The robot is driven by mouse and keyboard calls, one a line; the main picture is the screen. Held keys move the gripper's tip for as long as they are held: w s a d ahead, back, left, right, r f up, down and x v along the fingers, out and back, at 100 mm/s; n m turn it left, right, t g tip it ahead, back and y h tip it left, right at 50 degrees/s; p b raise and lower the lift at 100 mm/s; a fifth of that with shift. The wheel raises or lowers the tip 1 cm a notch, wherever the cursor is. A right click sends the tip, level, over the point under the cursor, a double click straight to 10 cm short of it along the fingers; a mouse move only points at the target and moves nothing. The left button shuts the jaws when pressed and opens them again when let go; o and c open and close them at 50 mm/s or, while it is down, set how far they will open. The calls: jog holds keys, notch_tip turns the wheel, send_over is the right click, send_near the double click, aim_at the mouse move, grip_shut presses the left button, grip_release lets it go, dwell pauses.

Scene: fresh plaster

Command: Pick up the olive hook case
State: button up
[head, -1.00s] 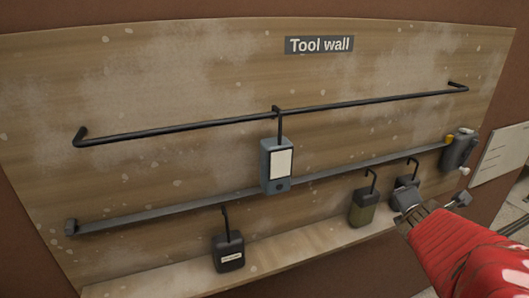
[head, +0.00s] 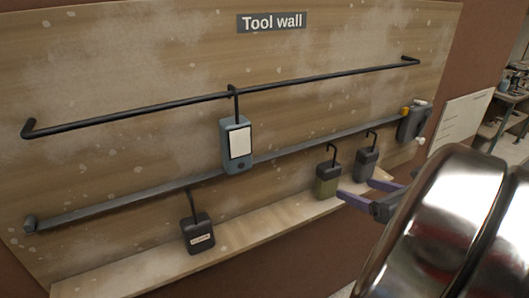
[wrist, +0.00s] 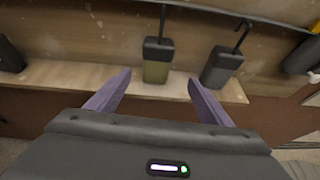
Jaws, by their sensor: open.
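The olive hook case (head: 328,182) has a dark top and a black hook. It is near the right end of the wooden ledge in the head view. It also shows in the wrist view (wrist: 157,66), a little beyond and between the fingertips. My gripper (head: 360,190) is open and empty, with purple fingers, just right of and in front of the olive case. In the wrist view my gripper (wrist: 158,80) has its two fingers apart, one on each side of the case's line. I cannot tell whether the case rests on the ledge.
A dark grey hook case (head: 366,165) is close on the right of the olive one. A blue-grey case (head: 229,163) hangs from the upper rail (head: 300,85). A black case (head: 198,240) is at the left. A grey device (head: 411,122) sits at the lower rail's right end.

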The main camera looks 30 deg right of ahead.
aim_at(333, 181)
jog(key=shift+s+a, duration=0.15)
jog(key=shift+a, duration=0.05)
jog(key=shift+x, duration=4.35)
jog(key=shift+a+x, duration=0.2)
jog(key=shift+x, duration=2.4)
jog(key=shift+r, duration=0.1)
jog(key=shift+c, duration=0.2)
jog(key=c, duration=1.2)
